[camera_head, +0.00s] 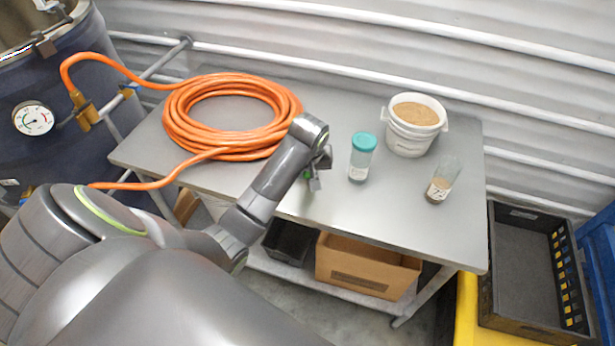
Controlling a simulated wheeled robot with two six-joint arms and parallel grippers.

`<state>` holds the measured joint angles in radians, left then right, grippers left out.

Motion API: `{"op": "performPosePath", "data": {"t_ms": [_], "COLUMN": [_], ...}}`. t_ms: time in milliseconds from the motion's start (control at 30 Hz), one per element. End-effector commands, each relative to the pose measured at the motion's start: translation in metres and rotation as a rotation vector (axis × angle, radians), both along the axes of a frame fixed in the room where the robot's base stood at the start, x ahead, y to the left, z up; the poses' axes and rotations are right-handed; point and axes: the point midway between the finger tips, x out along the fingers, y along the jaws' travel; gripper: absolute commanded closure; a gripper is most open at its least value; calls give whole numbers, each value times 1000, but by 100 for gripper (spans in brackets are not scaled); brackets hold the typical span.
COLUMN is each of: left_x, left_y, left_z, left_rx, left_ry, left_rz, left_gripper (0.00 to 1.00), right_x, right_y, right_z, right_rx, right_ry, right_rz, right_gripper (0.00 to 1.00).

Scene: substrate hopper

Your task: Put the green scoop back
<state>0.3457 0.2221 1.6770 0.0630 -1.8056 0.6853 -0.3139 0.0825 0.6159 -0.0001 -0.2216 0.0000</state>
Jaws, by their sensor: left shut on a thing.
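My left gripper (314,180) is over the middle of the grey table, close to its front edge. It is shut on the green scoop (307,174), of which only a small green bit shows beside the fingers; my arm and gripper hide the rest. A white bucket (411,139) filled with tan grainy material stands at the table's back right. My right gripper is not in view.
A clear jar with a teal lid (363,142) stands just right of my gripper, and a clear container with a little brown material (441,184) is further right. A coiled orange hose (172,118) covers the table's left. The front right tabletop (420,235) is clear.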

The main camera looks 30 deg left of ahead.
Motion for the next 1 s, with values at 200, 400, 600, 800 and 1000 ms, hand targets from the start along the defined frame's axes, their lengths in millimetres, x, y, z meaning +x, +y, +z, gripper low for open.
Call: {"op": "performPosePath", "data": {"t_ms": [200,400,600,800,1000], "left_x": [-1,0,0,-1,0], "left_y": [-1,0,0,0,0], "left_z": [-27,-30,-33,-33,-32], "left_rx": [-1,-1,-1,-1,-1], "left_ry": [3,1,2,2,2], "left_rz": [0,0,0,0,0], "left_gripper": [100,100,100,57,57], "right_x": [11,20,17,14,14], "right_y": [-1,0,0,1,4], "right_z": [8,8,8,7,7], "right_rx": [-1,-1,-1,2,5], "right_ry": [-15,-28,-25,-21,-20], "right_rz": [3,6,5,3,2], "right_gripper": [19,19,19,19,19]}}
